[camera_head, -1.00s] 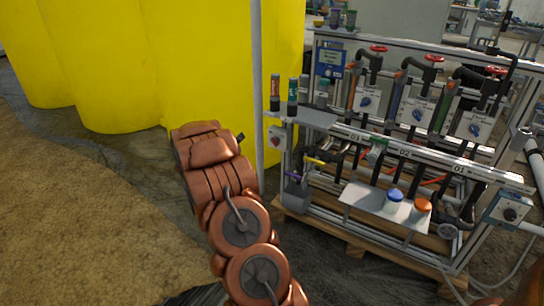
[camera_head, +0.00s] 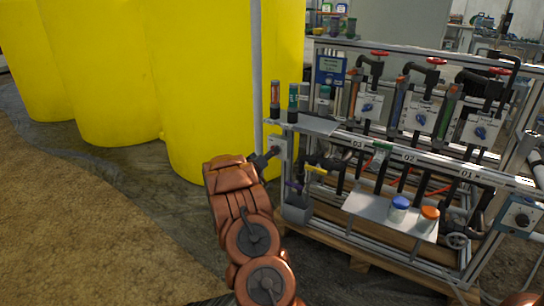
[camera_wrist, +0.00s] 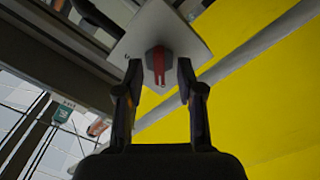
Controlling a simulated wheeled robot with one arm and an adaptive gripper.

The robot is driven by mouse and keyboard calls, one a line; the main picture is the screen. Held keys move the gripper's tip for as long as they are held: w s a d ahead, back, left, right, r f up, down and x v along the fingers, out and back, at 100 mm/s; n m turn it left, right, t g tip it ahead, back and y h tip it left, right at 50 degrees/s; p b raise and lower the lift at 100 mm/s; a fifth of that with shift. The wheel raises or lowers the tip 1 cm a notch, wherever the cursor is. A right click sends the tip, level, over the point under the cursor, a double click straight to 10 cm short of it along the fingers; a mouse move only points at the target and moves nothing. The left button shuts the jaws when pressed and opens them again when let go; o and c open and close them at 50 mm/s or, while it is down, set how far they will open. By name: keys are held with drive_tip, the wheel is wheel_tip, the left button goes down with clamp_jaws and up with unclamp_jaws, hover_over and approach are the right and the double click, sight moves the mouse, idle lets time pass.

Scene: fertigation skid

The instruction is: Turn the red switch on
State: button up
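The red switch (camera_wrist: 158,66) shows in the wrist view as a red knob on a light grey square plate (camera_wrist: 190,42). My gripper (camera_wrist: 158,74) is open there, with one dark finger on each side of the knob. A gap shows between the knob and each finger; I cannot tell how far the fingertips reach in depth. In the head view my gripper (camera_head: 272,153) is at the switch plate (camera_head: 278,145) on the skid's left end post. The knob itself is hidden there behind my gripper.
The skid frame (camera_head: 350,135) stands to the right, with valves, blue knobs and a shelf (camera_head: 365,208) holding a blue-lidded jar (camera_head: 398,209) and an orange-lidded jar (camera_head: 428,221). A thin upright pole (camera_head: 257,80) and large yellow tanks (camera_head: 205,90) stand close by. Open ground lies left.

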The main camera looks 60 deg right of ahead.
drive_tip(key=shift+d+r, duration=0.1)
drive_tip(key=shift+d, duration=0.45)
drive_tip(key=shift+c, duration=0.3)
clamp_jaws()
